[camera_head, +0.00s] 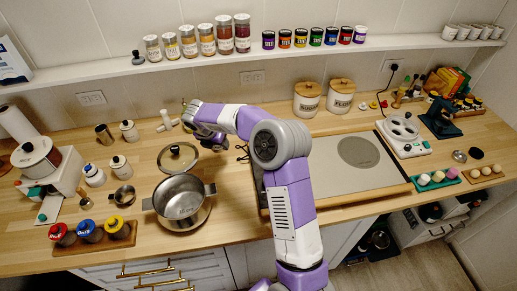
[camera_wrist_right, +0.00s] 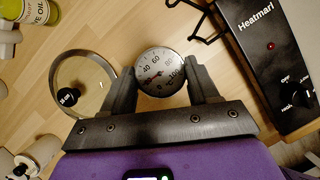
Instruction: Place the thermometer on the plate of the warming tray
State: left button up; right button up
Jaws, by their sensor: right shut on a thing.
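The thermometer (camera_wrist_right: 160,70) is a small round dial with a white face and metal rim, in the right wrist view. My right gripper (camera_wrist_right: 160,84) is shut on it, one dark finger on each side, above the wooden counter. In the head view my right gripper (camera_head: 213,142) is over the counter left of the warming tray; the thermometer cannot be made out there. The warming tray (camera_head: 300,192) has a wide pale plate with a grey circle and wooden edge bars. Its black control panel (camera_wrist_right: 268,50) shows in the wrist view. My left gripper is not in view.
A steel pot (camera_head: 180,203) stands left of my arm, with a glass lid (camera_head: 177,157) behind it, also in the wrist view (camera_wrist_right: 84,84). Two canisters (camera_head: 307,98) stand behind the tray. A white egg cooker (camera_head: 403,130) is at its right. The tray's visible plate is clear.

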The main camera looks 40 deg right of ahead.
jog(key=shift+s+d+r, duration=0.1)
jog(key=shift+r, duration=0.15)
jog(key=s+d+r+m+g+y+p, duration=0.15)
jog(key=s+d+m+p, duration=0.35)
jog(key=s, duration=0.5)
jog(key=s+d+r+m+g+p, duration=0.2)
jog(key=s+d+m+g, duration=0.1)
jog(key=s+m, duration=0.55)
jog(key=s+d+r+m+g+y+p, duration=0.1)
jog(key=s+d+m+g+p, duration=0.2)
jog(key=s+m, duration=0.5)
jog(key=f, duration=0.2)
jog(key=s+f+n, duration=0.1)
jog(key=s+f+n+t, duration=0.1)
jog(key=f, duration=0.1)
jog(key=shift+d+f+h, duration=0.15)
jog(key=shift+f+h, duration=0.1)
jog(key=shift+f, duration=0.05)
notch_tip(320, 180, down, 4)
jog(key=shift+r, duration=0.25)
jog(key=shift+f, duration=0.25)
